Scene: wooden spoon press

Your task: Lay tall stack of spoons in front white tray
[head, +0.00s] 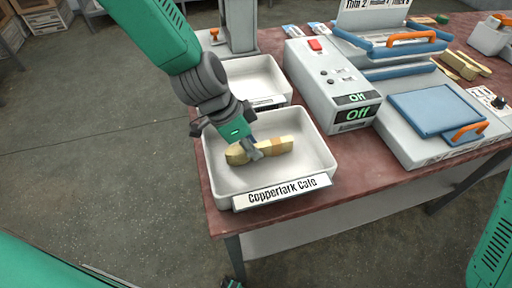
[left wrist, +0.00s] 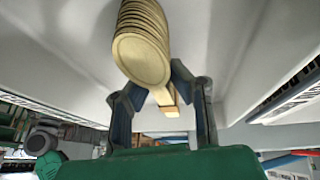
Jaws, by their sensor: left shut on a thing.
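The tall stack of wooden spoons (head: 283,146) lies on its side, lengthwise left to right, within the front white tray (head: 222,190), labelled "Coppertark Cafe". My left gripper (head: 256,151) reaches down into this tray and is shut on the stack near its middle. In the left wrist view, the round spoon ends (left wrist: 142,58) fan out beyond the fingers of my left gripper (left wrist: 160,98), against the pale tray surface. I cannot tell whether the stack touches the tray floor.
A second white tray (head: 262,77) stands behind the front one. A white control box (head: 330,85) reading "Off" and a press with a blue plate (head: 435,108) stand to the right. More wooden pieces (head: 465,66) lie at the far right. The table's (head: 345,178) front edge is close.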

